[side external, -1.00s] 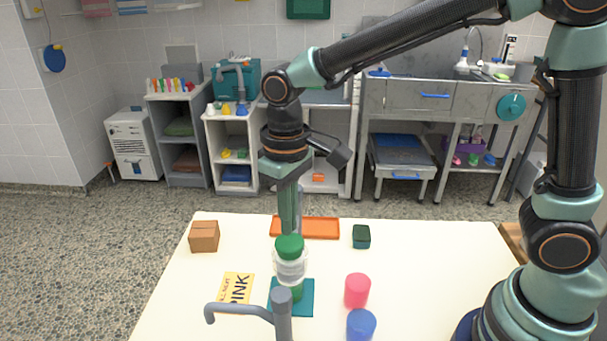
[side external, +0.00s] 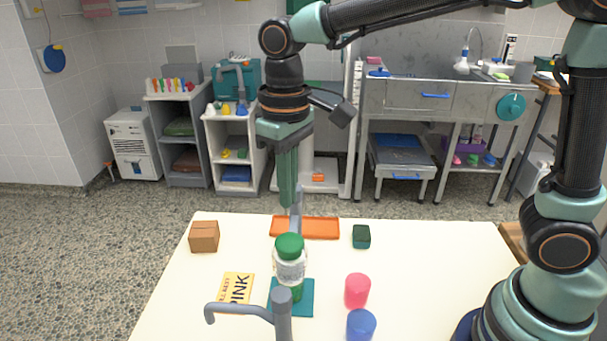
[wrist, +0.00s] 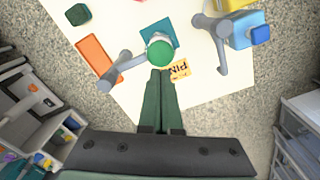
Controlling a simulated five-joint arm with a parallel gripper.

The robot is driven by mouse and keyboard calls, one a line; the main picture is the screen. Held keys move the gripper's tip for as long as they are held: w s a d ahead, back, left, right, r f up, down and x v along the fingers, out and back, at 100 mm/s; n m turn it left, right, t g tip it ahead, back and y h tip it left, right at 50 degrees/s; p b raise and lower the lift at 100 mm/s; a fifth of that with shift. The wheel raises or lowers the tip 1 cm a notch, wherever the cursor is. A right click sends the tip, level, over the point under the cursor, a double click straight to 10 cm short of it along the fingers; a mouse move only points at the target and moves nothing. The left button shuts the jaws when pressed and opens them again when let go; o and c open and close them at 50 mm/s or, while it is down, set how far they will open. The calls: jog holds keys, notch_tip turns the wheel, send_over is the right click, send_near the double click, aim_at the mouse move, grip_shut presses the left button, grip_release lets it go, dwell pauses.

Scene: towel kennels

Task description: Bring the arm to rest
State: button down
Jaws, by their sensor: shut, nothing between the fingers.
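My gripper (side external: 289,206) points straight down above the white table (side external: 420,270), its green fingers together and empty. The fingertips are above a clear bottle (side external: 290,272) with a green cap (side external: 289,244), apart from it. The bottle stands upright on a teal square (side external: 306,297). In the wrist view, the closed fingers (wrist: 161,72) point toward the green cap (wrist: 160,53), with the teal square (wrist: 152,34) partly hidden under it. A yellow card (side external: 236,289) reading "PINK" lies beside the square; its smaller print is hard to read.
Grey hooked posts stand in front of the bottle (side external: 282,315) and behind it (side external: 297,222). An orange tray (side external: 318,228), brown box (side external: 204,237), dark green block (side external: 361,236), pink cup (side external: 357,291) and blue cup (side external: 361,325) are on the table. The table's right side is clear.

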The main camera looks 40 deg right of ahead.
jog(key=s+d+r+m+t, duration=0.1)
jog(key=s+d+t, duration=0.1)
jog(key=d, duration=0.6)
jog(key=s+d+r+m+t, duration=0.1)
jog(key=s+d+m+t, duration=0.1)
jog(key=d, duration=0.6)
jog(key=shift+s+d+t, duration=0.35)
jog(key=shift+s+t, duration=0.45)
jog(key=shift+s, duration=0.45)
jog(key=c, duration=1.5)
grip_release()
jog(key=shift+c, duration=0.2)
